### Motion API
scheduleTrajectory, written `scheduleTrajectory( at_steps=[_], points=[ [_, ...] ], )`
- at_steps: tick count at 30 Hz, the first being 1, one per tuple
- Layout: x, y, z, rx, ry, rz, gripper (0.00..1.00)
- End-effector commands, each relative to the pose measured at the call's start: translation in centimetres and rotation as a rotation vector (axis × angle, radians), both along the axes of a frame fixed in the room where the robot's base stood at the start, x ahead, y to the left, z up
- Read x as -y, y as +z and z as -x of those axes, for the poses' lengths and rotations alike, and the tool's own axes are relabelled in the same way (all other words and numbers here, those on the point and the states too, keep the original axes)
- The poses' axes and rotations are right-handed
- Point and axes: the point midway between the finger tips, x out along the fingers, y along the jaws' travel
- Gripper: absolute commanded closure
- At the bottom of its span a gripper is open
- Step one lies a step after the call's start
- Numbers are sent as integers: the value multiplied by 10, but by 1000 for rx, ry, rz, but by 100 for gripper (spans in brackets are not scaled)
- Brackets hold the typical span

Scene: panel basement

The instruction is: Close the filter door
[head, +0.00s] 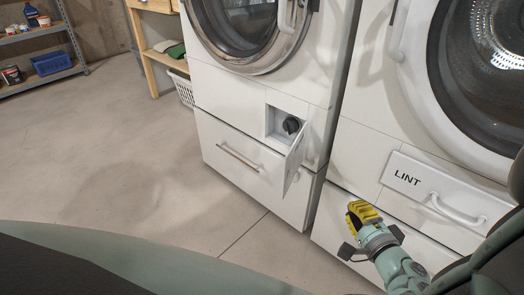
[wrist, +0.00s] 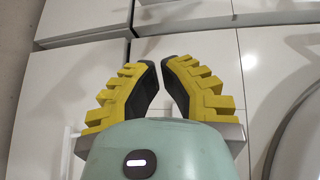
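The filter door (head: 295,162) is a small white flap low on the front of the left machine. It stands open, swung outward at its right side. Behind it is a square recess (head: 279,122) with a round black filter knob (head: 291,125). My gripper (head: 360,208), with yellow ribbed fingers and black pads, is to the right of and below the door in the head view, apart from it. In the wrist view my gripper (wrist: 161,62) has its fingertips nearly together, with nothing between them. The filter door cannot be clearly made out there.
A drawer with a bar handle (head: 238,158) is below the recess. The right machine has a LINT drawer (head: 445,197) with a protruding handle, close to my arm. A white basket (head: 182,88) and a shelf (head: 42,56) stand farther left. The floor (head: 110,150) in front is clear.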

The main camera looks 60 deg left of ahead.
Motion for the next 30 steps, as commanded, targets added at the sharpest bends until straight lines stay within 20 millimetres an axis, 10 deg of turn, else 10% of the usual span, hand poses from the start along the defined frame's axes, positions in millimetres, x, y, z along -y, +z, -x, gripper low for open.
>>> scheduleTrajectory(
  at_steps=[14,30],
  points=[
    [-28,-15,18,58,128,-143,100],
    [-127,-16,6,54,133,-142,100]
  ],
)
